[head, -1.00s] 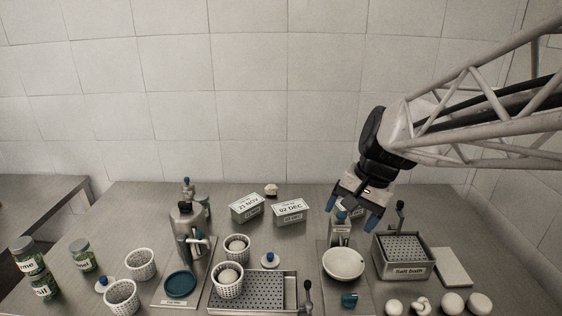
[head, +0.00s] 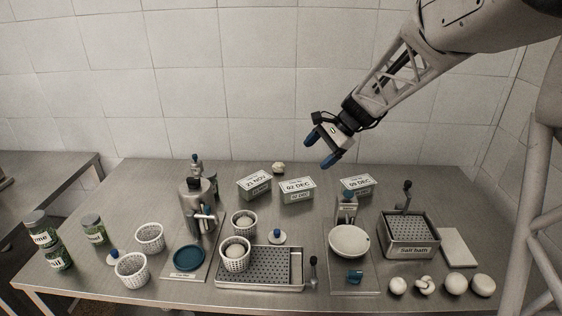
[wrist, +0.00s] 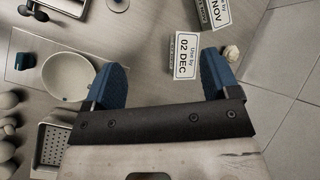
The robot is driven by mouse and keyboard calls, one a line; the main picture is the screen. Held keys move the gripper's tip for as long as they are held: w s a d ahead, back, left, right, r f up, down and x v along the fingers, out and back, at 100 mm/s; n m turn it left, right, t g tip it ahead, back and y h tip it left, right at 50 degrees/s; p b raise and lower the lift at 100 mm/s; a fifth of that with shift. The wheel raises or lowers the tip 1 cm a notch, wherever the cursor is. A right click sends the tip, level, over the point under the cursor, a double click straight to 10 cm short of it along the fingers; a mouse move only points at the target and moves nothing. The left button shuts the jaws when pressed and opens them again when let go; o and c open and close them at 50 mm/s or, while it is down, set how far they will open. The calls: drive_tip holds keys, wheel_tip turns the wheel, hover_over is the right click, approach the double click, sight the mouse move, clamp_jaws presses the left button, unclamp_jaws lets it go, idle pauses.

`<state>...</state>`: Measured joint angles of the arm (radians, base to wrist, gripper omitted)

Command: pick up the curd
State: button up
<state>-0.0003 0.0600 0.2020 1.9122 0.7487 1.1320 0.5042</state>
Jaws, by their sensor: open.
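A small, lumpy cream-coloured piece (head: 279,168), which looks like loose curd, lies at the back of the table beside the date boxes. It also shows in the wrist view (wrist: 231,53), just right of the right finger. Rounded white pieces sit in two perforated baskets; one is the front piece (head: 236,249). I cannot tell whether these are curd too. My gripper (head: 321,148) is open and empty, raised above the back of the table, to the right of the lump. Its blue fingers (wrist: 160,72) are spread wide in the wrist view.
Date boxes (head: 297,189) stand near the lump. A white bowl (head: 349,240) and a Salt bath tray (head: 409,238) are at the right. White balls (head: 456,284) lie at the front right. A perforated tray (head: 262,283) holds the front basket. The tiled wall is behind.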

drive_tip(key=w+a+f+m+y, duration=0.2)
drive_tip(key=w+f, duration=0.2)
drive_tip(key=w, duration=0.4)
drive_tip(key=w+a+f+m+y, duration=0.1)
drive_tip(key=w+a+f+m, duration=0.1)
drive_tip(key=w+f, duration=0.35)
drive_tip(key=m+y, duration=0.3)
drive_tip(key=m, duration=0.1)
approach(283, 164)
drive_tip(key=shift+t, duration=0.3)
drive_tip(key=x, duration=0.4)
drive_tip(key=shift+a+r, duration=0.15)
drive_tip(key=shift+a, duration=0.1)
drive_tip(key=shift+a, duration=0.1)
drive_tip(key=shift+x, duration=1.15)
drive_tip(key=shift+a, duration=0.1)
drive_tip(key=shift+f+x, duration=0.15)
drive_tip(key=shift+x, duration=1.1)
drive_tip(key=shift+f+x, duration=0.15)
drive_tip(key=shift+x, duration=1.1)
drive_tip(key=shift+c, duration=0.4)
